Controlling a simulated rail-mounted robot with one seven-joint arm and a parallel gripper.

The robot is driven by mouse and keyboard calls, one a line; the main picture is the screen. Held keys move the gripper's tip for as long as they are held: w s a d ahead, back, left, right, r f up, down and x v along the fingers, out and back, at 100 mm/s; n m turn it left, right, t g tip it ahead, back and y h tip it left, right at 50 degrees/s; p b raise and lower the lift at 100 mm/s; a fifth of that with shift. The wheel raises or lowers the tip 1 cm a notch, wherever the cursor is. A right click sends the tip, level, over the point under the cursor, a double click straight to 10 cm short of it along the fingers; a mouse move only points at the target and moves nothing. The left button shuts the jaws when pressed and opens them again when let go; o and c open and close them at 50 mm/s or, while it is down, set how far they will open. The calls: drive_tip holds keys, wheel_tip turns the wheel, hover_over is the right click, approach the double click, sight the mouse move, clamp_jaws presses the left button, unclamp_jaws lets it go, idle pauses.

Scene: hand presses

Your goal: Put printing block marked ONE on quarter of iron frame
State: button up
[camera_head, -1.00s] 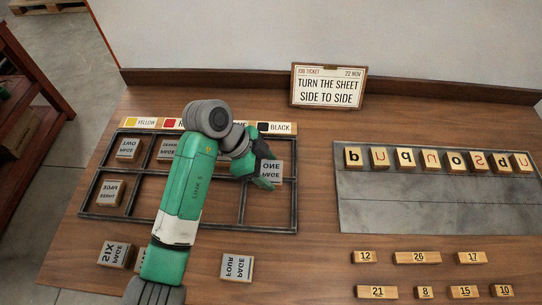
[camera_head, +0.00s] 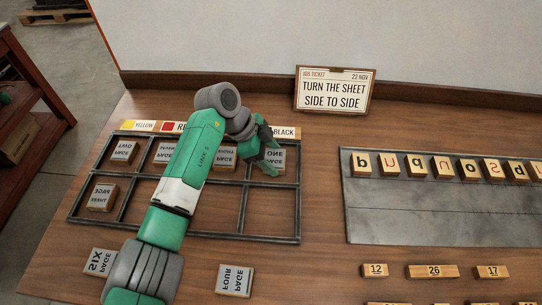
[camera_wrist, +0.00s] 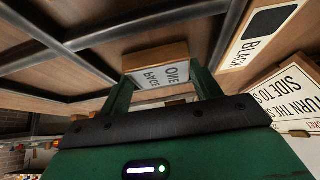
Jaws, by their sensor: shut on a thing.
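The block marked ONE (camera_head: 279,156), wooden with a grey face and mirrored lettering, is at the top right compartment of the iron frame (camera_head: 271,239). My gripper (camera_head: 269,160) is shut on it. In the wrist view the block (camera_wrist: 160,77) sits between the two green fingers (camera_wrist: 160,88). I cannot tell whether it touches the compartment floor. Other blocks lie in the top row, among them one marked TWO (camera_head: 123,152) at the left, and a block marked EIGHT (camera_head: 102,196) is at the bottom left. My arm covers part of the frame.
Loose blocks marked SIX (camera_head: 99,262) and FOUR (camera_head: 235,281) lie in front of the frame. A colour strip (camera_head: 140,126) runs along its back edge. A grey tray (camera_head: 400,222) with letter blocks and wooden number pieces (camera_head: 433,271) are at the right. A job ticket (camera_head: 334,90) stands behind.

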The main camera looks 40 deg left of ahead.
drive_tip(key=shift+f, duration=0.15)
drive_tip(key=o, duration=1)
drive_tip(key=shift+o, duration=0.2)
drive_tip(key=p+v, duration=0.4)
drive_tip(key=v, duration=0.8)
drive_tip(key=shift+p, duration=0.35)
